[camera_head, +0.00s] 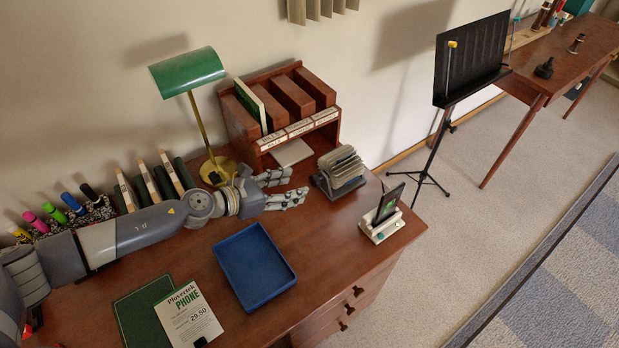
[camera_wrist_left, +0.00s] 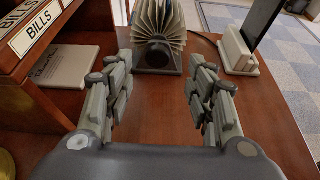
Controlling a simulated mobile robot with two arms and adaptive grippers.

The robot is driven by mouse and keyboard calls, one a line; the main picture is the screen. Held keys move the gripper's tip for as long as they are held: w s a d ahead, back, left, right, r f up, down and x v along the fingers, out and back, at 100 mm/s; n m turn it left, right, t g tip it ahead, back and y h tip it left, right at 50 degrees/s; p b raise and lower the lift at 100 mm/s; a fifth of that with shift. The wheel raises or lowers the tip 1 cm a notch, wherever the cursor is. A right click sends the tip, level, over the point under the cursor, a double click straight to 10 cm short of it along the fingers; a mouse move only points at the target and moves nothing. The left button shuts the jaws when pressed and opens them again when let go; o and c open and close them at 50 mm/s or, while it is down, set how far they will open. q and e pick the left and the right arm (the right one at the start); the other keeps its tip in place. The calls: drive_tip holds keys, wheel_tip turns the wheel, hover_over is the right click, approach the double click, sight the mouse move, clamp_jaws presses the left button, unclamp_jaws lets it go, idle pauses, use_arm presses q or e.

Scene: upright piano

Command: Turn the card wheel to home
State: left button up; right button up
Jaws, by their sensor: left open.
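The card wheel (camera_head: 343,165) is a fan of pale cards on a dark grey base, standing on the desk right of the wooden organizer. In the left wrist view the card wheel (camera_wrist_left: 160,22) is straight ahead, with a round dark hub below the cards. My left gripper (camera_head: 290,186) reaches over the desk from the left, just short of the wheel. In the left wrist view my left gripper (camera_wrist_left: 162,78) has its fingers spread apart with bare desk between them, not touching the wheel. My right gripper is not seen.
The wooden organizer (camera_head: 251,136) stands behind my gripper, with a green lamp (camera_head: 187,72) beside it. A phone on a white stand (camera_head: 382,227) is right of the wheel near the desk edge. A blue tray (camera_head: 254,266) lies in front of my forearm.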

sight(313, 181)
use_arm(q)
drive_tip(key=x, duration=0.5)
drive_tip(key=shift+w+d+f, duration=0.15)
drive_tip(key=shift+w+f, duration=0.1)
drive_tip(key=shift+w, duration=0.05)
drive_tip(key=shift+w+d+f, duration=0.1)
drive_tip(key=shift+w+d, duration=0.1)
drive_tip(key=shift+d, duration=0.1)
drive_tip(key=shift+w+d+f, duration=0.1)
drive_tip(key=shift+w+d, duration=0.05)
drive_tip(key=shift+d, duration=0.05)
drive_tip(key=shift+w+d+f, duration=0.1)
drive_tip(key=shift+c, duration=1.1)
drive_tip(key=c, duration=0.8)
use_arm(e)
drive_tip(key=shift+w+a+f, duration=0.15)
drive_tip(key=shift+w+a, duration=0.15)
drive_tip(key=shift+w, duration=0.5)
